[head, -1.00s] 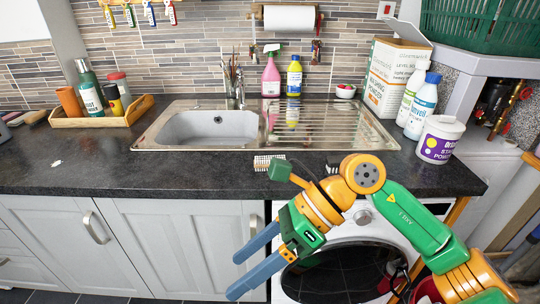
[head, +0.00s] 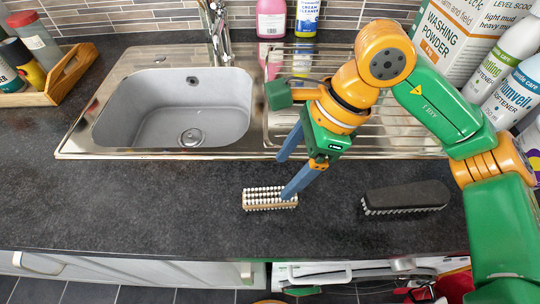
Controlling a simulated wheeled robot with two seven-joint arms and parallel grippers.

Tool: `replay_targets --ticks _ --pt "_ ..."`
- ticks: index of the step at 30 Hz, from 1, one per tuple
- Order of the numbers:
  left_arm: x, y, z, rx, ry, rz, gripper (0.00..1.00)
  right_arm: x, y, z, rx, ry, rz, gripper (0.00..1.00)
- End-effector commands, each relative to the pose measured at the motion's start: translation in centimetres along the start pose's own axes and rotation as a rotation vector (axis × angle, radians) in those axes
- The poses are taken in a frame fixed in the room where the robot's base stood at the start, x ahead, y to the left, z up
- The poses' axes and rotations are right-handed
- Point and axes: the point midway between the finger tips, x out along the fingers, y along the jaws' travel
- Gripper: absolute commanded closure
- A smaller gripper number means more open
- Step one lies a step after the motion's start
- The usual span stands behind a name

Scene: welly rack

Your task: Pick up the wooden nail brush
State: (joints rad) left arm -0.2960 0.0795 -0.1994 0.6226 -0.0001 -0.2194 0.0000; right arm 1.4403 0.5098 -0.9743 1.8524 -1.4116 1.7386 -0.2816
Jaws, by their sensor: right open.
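The wooden nail brush (head: 270,204) lies on the dark worktop in front of the sink, its pale bristles facing up and its wooden edge showing along the front. My right gripper (head: 287,178) points down at the brush from above. Its blue fingers are apart and empty. One fingertip is over the right end of the brush and the other is behind it, near the sink's front edge. I cannot tell whether the near finger touches the brush. My left gripper is not in view.
A black brush (head: 405,197) lies on the worktop to the right. The steel sink (head: 100,105) and its drainer are behind. A wooden tray (head: 62,80) with bottles is at the back left. Clear worktop (head: 130,205) lies left of the nail brush.

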Motion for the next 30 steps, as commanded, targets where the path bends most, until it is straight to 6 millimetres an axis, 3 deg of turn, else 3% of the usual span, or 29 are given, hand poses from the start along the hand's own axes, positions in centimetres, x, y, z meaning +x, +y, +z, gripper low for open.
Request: replay_targets --ticks 5,10,14,30 --pt "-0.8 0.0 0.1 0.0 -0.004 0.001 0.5 1.6 0.1 0.1 0.0 0.0 0.005 0.22" --pt "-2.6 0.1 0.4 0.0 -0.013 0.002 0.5 4.7 0.3 0.6 -0.001 0.0 0.008 0.22" --pt "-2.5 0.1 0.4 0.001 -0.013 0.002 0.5 6.8 0.1 0.5 -0.001 -0.001 0.003 0.22" --pt "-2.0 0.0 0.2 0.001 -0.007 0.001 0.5 7.3 0.1 0.3 0.0 -0.001 0.001 0.22"
